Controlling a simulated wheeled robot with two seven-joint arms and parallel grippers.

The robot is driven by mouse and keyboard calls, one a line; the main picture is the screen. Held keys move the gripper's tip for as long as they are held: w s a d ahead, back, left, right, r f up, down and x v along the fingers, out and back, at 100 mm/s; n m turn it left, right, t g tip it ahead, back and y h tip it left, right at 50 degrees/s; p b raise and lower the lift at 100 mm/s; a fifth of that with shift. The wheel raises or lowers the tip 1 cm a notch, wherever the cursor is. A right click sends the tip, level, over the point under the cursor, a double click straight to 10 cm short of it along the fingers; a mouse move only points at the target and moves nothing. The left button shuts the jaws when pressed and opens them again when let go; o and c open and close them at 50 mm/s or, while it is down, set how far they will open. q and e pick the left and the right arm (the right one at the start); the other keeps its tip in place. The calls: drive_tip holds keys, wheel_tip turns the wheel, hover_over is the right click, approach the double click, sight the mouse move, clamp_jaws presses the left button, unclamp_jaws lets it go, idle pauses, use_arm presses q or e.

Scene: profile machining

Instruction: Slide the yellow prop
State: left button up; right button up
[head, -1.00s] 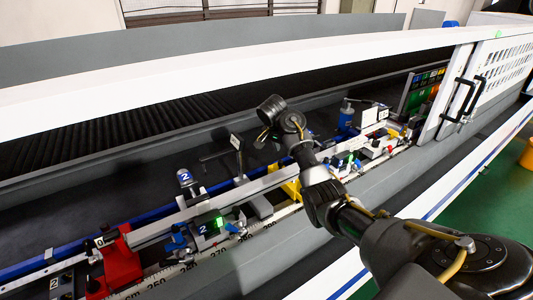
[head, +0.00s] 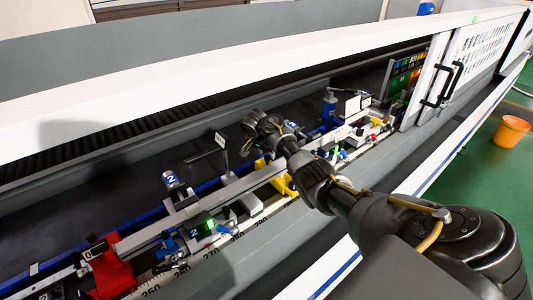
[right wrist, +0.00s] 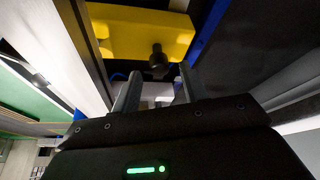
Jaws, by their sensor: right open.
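The yellow prop (head: 279,180) sits on the rail under the long grey profile in the head view, partly hidden by my right arm. In the right wrist view the yellow prop (right wrist: 140,32) fills the top, with a dark round knob (right wrist: 157,62) at its near edge. My right gripper (right wrist: 160,88) is open, its two fingers pointing toward the prop. The knob lies between the lines of the fingers, just beyond their tips; I cannot tell whether they touch. In the head view the fingertips are hidden. My left gripper is not in view.
The grey profile (head: 237,186) runs along the machine bed. A red clamp block (head: 112,276) stands at the lower left, and a clamp with a green display (head: 203,228) nearer the prop. An orange bucket (head: 510,131) stands on the green floor.

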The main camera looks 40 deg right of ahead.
drive_tip(key=shift+x, duration=0.85)
clamp_jaws()
